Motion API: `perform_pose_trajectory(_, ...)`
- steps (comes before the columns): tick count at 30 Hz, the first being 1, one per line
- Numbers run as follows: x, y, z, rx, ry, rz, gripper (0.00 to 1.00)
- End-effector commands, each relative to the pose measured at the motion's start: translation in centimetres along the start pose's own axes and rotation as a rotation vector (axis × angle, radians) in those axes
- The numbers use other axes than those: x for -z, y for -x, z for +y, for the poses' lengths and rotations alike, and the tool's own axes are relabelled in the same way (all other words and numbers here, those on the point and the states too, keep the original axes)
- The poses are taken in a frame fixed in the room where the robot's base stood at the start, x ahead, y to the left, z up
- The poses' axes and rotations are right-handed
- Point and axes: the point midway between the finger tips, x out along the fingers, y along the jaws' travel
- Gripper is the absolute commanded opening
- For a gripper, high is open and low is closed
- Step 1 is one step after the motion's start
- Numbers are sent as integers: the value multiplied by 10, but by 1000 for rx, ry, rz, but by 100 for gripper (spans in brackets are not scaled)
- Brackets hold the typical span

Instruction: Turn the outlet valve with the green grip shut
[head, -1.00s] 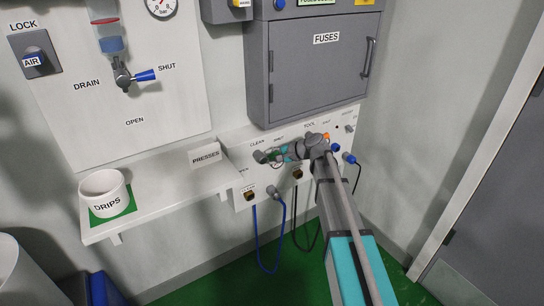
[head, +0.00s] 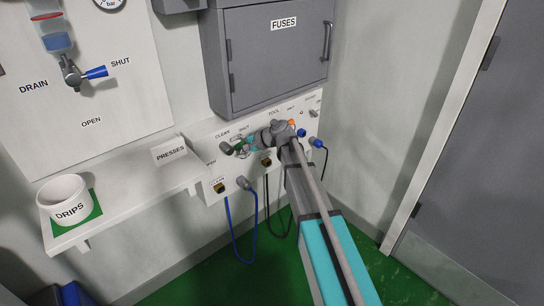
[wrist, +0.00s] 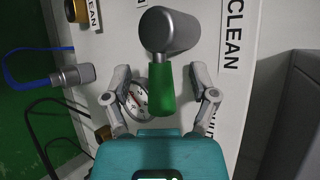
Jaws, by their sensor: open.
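The outlet valve shows in the wrist view as a grey metal body (wrist: 172,30) with a green grip (wrist: 162,92) pointing toward my gripper. The two fingers of my gripper (wrist: 162,75) are open, one on each side of the green grip, with visible gaps. In the head view the green grip (head: 239,146) is small and partly covered by my gripper (head: 252,141), at the left part of the low white panel. CLEAN and SHUT labels are above it there. Which label the grip points to is hard to tell.
A round gauge (wrist: 135,100) lies behind my left finger. A grey connector (wrist: 72,76) with a blue hose is at left. The grey FUSES cabinet (head: 270,55) overhangs the panel. A blue-grip valve (head: 96,72) and the DRIPS cup (head: 64,200) are farther left.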

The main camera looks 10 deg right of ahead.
Motion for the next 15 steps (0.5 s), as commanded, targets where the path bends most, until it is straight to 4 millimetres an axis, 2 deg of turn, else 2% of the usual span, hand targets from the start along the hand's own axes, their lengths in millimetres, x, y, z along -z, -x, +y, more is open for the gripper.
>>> perform_pose_trajectory(15, 4, -8, 12, 98, -181, -137, 75)
